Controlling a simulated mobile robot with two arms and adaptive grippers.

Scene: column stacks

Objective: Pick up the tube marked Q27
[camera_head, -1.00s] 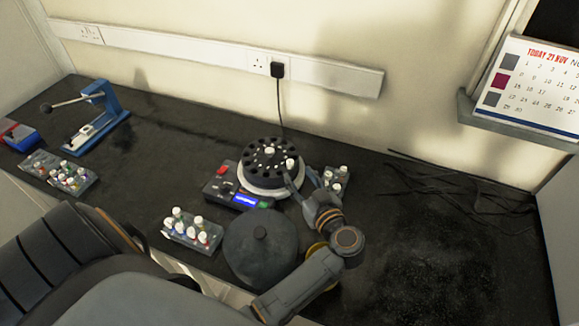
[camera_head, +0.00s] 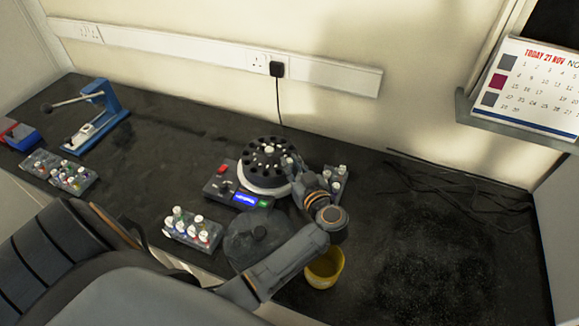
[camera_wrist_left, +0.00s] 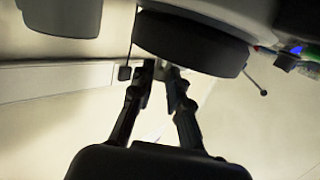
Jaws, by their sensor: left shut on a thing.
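A black round rotor (camera_head: 262,160) with holes and a pale rim stands on the bench beside a control box (camera_head: 222,186) with a lit blue display. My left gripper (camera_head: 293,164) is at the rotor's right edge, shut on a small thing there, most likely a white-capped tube. The tube is mostly hidden by the fingers, and no marking such as Q27 can be read. In the left wrist view the fingers (camera_wrist_left: 165,75) close together just under a large dark disc (camera_wrist_left: 190,42), with a pale bit between them. My right gripper is not in view.
Racks of capped tubes stand front centre (camera_head: 190,240), at left (camera_head: 85,184) and just right of the rotor (camera_head: 342,190). A blue lever press (camera_head: 100,110) is at the back left. A yellow tub (camera_head: 325,278) sits beside my arm. Cables (camera_head: 450,185) lie at right.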

